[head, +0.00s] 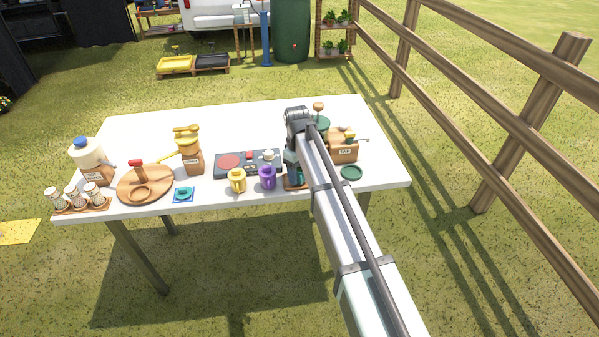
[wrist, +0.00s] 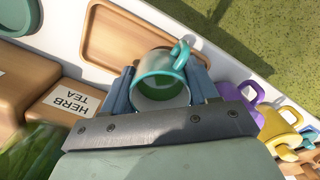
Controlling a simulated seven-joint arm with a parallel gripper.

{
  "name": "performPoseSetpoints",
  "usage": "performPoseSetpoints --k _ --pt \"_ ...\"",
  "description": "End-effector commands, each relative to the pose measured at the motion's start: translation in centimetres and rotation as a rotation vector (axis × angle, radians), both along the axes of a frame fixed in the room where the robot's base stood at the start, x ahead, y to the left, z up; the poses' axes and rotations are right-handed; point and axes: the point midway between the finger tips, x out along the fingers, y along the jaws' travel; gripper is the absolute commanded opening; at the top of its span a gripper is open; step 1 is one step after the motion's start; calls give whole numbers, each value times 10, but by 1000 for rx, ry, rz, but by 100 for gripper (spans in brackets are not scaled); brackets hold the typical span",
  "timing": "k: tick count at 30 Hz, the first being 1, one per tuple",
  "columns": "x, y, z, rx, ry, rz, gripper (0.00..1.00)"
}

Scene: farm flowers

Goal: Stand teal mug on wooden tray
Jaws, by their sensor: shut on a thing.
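The teal mug (wrist: 180,66) is between the two blue fingers of my gripper (wrist: 162,88), which are shut on it. Its open mouth faces the wrist camera and its handle points to the upper right. The wooden tray (wrist: 104,38), with a raised rim, lies beyond the mug in the wrist view, and the mug overlaps its lower right part. I cannot tell whether the mug touches the tray. In the head view my gripper (head: 294,172) is low over the tray (head: 289,186), and my arm hides much of both.
A purple mug (head: 267,178) and a yellow mug (head: 237,181) stand just left of the tray. A wooden box labelled herb tea (wrist: 75,102) is close on the other side. A green coaster (head: 351,173) lies to the right. The white table (head: 240,120) is clear at the back.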

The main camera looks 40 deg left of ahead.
Motion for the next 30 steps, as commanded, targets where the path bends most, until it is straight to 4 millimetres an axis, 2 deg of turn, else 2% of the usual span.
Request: performPoseSetpoints --k 6,7,14,23,26,30 --pt "0 0 -3 0 0 0 22" --pt "0 0 -3 0 0 0 61" --pt "0 0 -3 0 0 0 83" --pt "0 0 -1 0 0 0 84" --pt "0 1 5 1 -1 0 84" --pt "1 2 24 1 -1 0 84"
